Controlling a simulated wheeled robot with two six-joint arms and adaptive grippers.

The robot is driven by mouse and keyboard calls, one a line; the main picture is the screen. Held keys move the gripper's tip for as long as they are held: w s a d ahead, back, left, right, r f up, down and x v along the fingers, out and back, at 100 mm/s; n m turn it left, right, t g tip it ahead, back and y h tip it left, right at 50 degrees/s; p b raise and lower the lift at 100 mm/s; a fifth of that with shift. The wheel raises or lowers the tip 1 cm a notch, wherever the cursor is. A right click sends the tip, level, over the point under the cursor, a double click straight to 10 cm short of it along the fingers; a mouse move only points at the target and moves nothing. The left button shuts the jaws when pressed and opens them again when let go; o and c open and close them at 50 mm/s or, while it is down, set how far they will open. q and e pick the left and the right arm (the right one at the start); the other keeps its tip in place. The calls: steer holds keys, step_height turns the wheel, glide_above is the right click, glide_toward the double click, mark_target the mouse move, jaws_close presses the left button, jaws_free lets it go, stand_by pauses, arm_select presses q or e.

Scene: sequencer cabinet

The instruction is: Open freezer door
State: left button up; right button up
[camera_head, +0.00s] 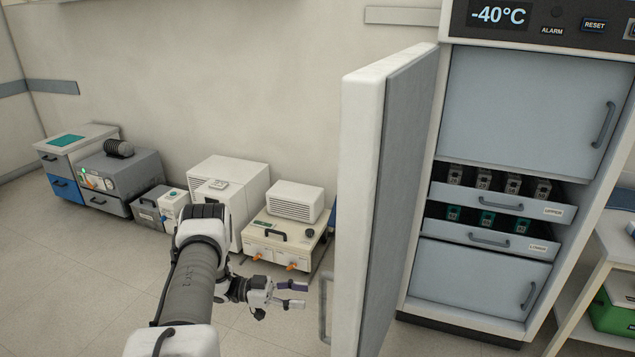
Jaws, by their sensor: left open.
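The freezer (430,270) stands at the right with a -40°C display on top. Its thick white door (362,200) is swung well open to the left, seen nearly edge-on. The door's handle (324,308) shows at the door's left side, low down. My left gripper (305,295) is open and empty, a little to the left of the handle and apart from it in the picture. My right gripper is not in view.
Inside the freezer are inner doors (520,110) and two drawers, the upper (505,197) and lower (490,238), holding several small racks. Several machines (285,240) stand along the back wall. A shelf (612,245) stands at the right. The floor at left is clear.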

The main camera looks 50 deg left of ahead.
arm_select(q)
steer(key=v, duration=0.5)
steer(key=shift+s+a, duration=0.15)
steer(key=shift+s, duration=0.05)
